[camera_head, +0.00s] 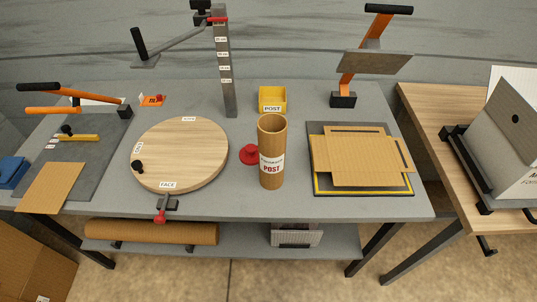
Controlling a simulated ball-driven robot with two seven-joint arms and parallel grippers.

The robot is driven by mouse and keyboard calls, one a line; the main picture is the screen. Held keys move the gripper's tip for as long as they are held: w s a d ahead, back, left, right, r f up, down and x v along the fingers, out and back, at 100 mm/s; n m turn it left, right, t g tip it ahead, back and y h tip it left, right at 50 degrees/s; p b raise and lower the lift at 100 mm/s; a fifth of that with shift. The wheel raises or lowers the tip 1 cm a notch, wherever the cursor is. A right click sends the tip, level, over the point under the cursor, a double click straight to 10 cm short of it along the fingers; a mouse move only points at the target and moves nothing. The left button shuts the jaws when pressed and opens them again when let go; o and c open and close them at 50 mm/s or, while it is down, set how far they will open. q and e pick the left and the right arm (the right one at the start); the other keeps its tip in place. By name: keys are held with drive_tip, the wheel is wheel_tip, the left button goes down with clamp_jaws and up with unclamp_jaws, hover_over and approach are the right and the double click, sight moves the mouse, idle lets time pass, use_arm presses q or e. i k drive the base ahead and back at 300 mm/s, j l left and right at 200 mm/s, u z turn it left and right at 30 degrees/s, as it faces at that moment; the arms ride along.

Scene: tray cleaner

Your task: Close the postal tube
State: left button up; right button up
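A brown cardboard postal tube (272,140) stands upright on the grey table, just right of the centre of the view. Its top end is open and its side bears a white label with POST in red. A red round cap-like piece (249,154) with a raised knob lies on the table touching or just beside the tube's left side; the tube may hide part of it. Neither of my grippers is in the head view.
A round wooden board (180,155) lies left of the tube. A yellow POST box (272,99) stands behind it. Flat cardboard sheets (360,158) lie on a mat at right. A grey post (223,65) rises at the back. A grey machine (505,140) stands on the right table.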

sight(271, 146)
drive_tip(key=k+j+z, duration=0.15)
drive_tip(key=z, duration=0.2)
drive_tip(key=k+j+z, duration=0.15)
drive_tip(key=j+z, duration=0.2)
drive_tip(key=k+j+z, duration=0.1)
drive_tip(key=z, duration=0.25)
drive_tip(key=k, duration=0.05)
